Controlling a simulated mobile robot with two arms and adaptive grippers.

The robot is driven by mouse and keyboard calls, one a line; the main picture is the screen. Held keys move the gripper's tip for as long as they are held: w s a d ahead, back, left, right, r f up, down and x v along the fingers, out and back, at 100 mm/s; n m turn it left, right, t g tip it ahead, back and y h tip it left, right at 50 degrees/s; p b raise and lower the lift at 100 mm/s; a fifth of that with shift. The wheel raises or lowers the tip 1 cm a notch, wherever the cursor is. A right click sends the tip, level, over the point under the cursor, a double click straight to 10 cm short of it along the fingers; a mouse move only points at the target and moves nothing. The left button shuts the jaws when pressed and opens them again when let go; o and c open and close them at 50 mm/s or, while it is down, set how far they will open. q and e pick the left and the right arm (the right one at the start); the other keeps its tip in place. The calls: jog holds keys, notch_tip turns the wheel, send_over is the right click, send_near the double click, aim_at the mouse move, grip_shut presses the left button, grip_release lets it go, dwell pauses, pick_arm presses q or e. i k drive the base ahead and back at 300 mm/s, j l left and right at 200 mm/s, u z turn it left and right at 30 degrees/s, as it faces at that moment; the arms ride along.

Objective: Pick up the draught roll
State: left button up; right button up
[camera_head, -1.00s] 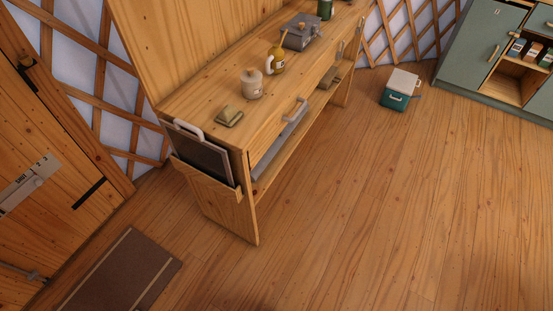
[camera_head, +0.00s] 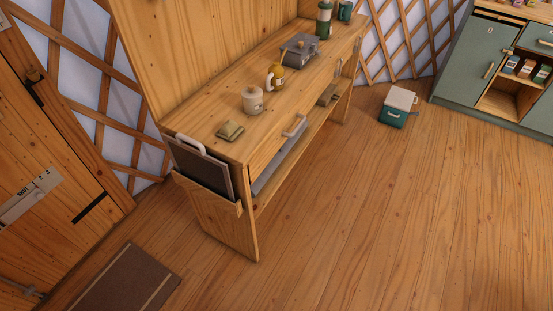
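I cannot make out a draught roll anywhere in this view. Neither of my grippers is in view.
A wooden workbench (camera_head: 215,218) carries a folded cloth (camera_head: 230,131), a lidded jar (camera_head: 252,100), a yellow bottle (camera_head: 275,77) and a grey stove (camera_head: 300,50). A green-and-white cool box (camera_head: 397,107) stands on the floor before green cabinets (camera_head: 484,62). The right floor is clear.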

aim_at(260, 181)
jog(key=i+l+u, duration=0.3)
jog(key=l, duration=0.3)
jog(key=i+l+u, duration=0.35)
jog(key=l, duration=0.3)
jog(key=i+l+u, duration=0.15)
jog(key=l, duration=0.2)
